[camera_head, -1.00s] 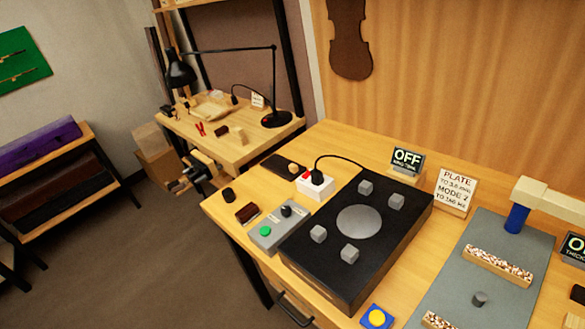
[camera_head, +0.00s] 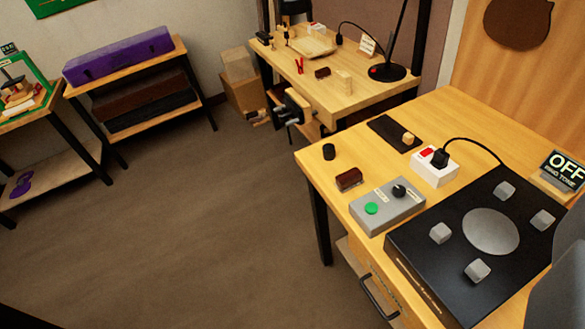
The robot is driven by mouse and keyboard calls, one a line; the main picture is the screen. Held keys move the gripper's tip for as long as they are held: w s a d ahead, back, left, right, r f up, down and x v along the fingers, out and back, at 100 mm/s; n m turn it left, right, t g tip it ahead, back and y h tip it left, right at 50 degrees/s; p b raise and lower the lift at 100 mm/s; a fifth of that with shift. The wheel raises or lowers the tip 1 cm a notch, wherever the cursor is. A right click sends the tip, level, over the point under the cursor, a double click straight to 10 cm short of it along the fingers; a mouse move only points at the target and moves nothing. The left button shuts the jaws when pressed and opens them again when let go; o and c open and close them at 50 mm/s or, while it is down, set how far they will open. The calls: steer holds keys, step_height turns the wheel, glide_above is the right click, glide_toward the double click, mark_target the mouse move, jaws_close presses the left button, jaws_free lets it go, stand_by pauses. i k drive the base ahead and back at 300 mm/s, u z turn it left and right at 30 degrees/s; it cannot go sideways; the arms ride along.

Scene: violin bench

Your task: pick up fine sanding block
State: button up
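A small dark red-brown block (camera_head: 349,179) lies near the left edge of the near bench, between a black round knob-like piece and the grey control box. A similar dark red block (camera_head: 322,72) lies on the far bench, beside a pale wooden block. Either could be a sanding block; I cannot read a grade on them. My gripper's fingers are not in view, and neither block is near any visible part of it.
The near bench (camera_head: 325,160) holds a grey control box (camera_head: 388,206), a black plate unit (camera_head: 440,262) with grey pegs, a white socket box (camera_head: 435,166) and a dark mat (camera_head: 383,131). A vise (camera_head: 298,106) juts from the far bench. The floor at left is clear.

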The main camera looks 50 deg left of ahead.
mark_target(349, 180)
steer(key=u, duration=0.7)
steer(key=k, duration=0.5)
steer(key=z, duration=1.55)
steer(key=i, duration=1.35)
steer(key=u, duration=2.3)
